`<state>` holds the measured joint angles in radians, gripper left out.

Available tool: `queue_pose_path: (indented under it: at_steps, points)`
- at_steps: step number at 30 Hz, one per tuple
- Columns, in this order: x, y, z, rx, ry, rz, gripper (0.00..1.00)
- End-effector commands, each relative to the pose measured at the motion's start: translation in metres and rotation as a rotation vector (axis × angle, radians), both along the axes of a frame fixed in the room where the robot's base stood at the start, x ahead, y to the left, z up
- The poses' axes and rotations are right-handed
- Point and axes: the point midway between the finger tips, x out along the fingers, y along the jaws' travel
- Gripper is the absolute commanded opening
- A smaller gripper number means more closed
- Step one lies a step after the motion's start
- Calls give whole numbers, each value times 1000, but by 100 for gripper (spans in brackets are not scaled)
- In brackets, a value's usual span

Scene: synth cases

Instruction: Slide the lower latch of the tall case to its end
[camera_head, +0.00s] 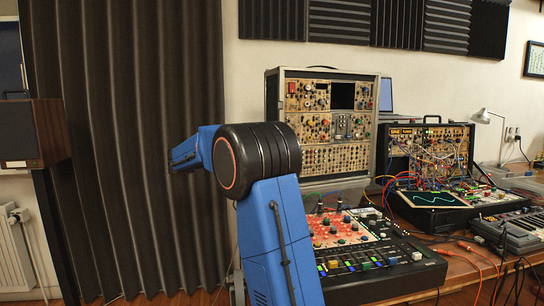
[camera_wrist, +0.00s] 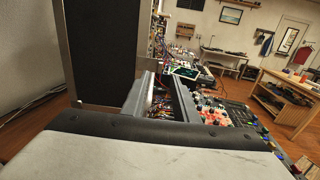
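The tall case (camera_head: 325,128) stands upright on the desk right of centre in the head view, its grey metal frame around beige module panels with coloured knobs. In the wrist view, a tall black panel (camera_wrist: 98,50) with pale metal edges appears to be the side of this case. I cannot make out the lower latch in either view. My blue and black arm rises in front of the case's left side in the head view and bends to the left.
A low mixer-like console (camera_head: 365,250) lies in front of the case. An open patch case with many cables (camera_head: 428,150) stands to its right, with a keyboard (camera_head: 510,228) nearer. A dark curtain (camera_head: 125,150) hangs at left. A pale surface (camera_wrist: 150,157) fills the wrist view's foreground.

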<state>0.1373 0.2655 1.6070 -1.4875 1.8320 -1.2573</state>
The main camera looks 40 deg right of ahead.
Motion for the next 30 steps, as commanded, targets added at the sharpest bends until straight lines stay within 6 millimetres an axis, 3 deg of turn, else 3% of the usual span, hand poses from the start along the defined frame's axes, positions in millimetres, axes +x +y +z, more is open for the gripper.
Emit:
queue_pose_path:
  at_steps: [6, 12, 25, 26, 29, 30]
  points:
    - [-16, -35, -1, 0, 1, -1, 27]
    - [-25, -56, 0, 0, 0, -1, 27]
    - [-28, -64, 0, 0, 1, 1, 27]
    - [-28, -64, 0, 0, 1, 1, 24]
    - [-28, -64, 0, 0, 1, 1, 0]
    - [-28, -64, 0, 0, 1, 1, 0]
